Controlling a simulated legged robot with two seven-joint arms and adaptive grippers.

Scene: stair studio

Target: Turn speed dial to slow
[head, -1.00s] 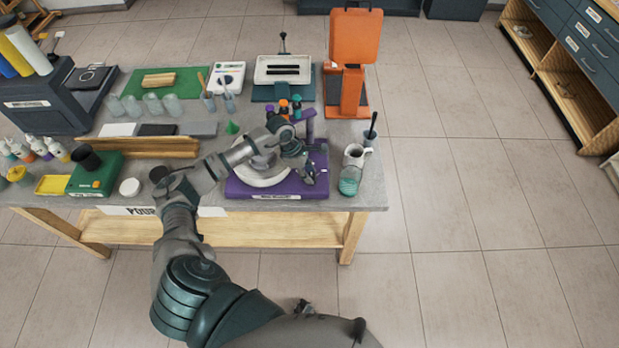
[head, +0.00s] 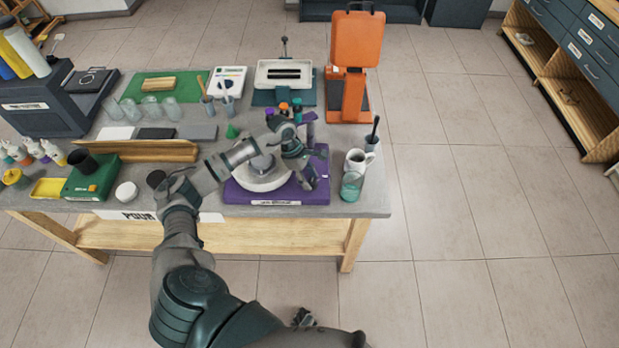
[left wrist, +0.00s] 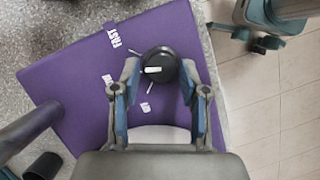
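The speed dial (left wrist: 166,60) is a round black knob with a white mark, on the purple base (left wrist: 75,70) of the wheel machine. In the left wrist view the mark points left in the picture. A "FAST" label (left wrist: 113,35) lies up and left of the dial; other small labels are too small to read. My left gripper (left wrist: 159,72) is open, with one finger on each side of the dial and small gaps visible. In the head view my left gripper (head: 311,180) is over the right part of the purple base (head: 275,197) and hides the dial. My right gripper (head: 303,318) shows only partly.
A white mug (head: 357,161) and a glass jar (head: 351,187) stand close right of the base. An orange stand (head: 350,95) is behind. The round wheel (head: 262,178) lies left of my gripper. Floor to the right is clear.

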